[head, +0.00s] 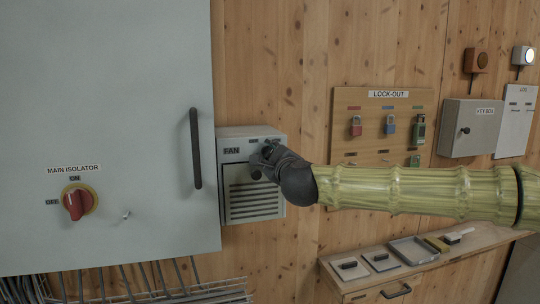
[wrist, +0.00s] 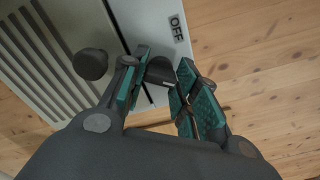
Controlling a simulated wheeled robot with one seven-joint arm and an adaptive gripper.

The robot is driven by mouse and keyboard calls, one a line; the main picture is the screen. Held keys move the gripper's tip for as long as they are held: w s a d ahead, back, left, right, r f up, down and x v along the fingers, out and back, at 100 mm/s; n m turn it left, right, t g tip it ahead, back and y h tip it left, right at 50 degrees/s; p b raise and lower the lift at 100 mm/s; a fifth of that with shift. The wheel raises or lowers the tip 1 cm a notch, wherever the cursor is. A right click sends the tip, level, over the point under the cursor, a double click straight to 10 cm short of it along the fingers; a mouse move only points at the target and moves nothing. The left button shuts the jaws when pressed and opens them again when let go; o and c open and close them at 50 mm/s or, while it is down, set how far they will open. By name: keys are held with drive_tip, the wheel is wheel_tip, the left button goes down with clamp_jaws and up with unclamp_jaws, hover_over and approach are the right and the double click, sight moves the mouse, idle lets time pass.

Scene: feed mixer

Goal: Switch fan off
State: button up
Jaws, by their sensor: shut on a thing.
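The grey fan box (head: 229,186), labelled FAN, is on the wooden wall beside the large cabinet in the head view. Its front has a louvred grille and a round dark knob, clear in the wrist view (wrist: 91,64). A dark switch handle (wrist: 160,72) sits near the OFF label (wrist: 178,28) in the wrist view. My gripper (head: 268,153) is at the upper right of the box front. In the wrist view its teal-padded fingers (wrist: 163,78) are shut on the switch handle. My gripper hides much of the switch in the head view.
The cabinet (head: 110,100) with a long dark handle (head: 196,148) and red main isolator (head: 77,203) stands left. A lock-out board (head: 345,105) and key box (head: 472,127) hang right. A shelf (head: 350,285) with trays juts out below my arm.

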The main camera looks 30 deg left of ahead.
drive_tip(key=shift+n, duration=0.3)
drive_tip(key=shift+f+n+b, duration=0.1)
drive_tip(key=shift+n+b, duration=0.75)
drive_tip(key=shift+n, duration=0.05)
drive_tip(key=n+b, duration=0.2)
drive_tip(key=n, duration=0.2)
drive_tip(key=n+b, duration=0.2)
drive_tip(key=n, duration=0.2)
drive_tip(key=shift+n+b, duration=0.65)
drive_tip(key=shift+n, duration=0.95)
drive_tip(key=o, duration=1)
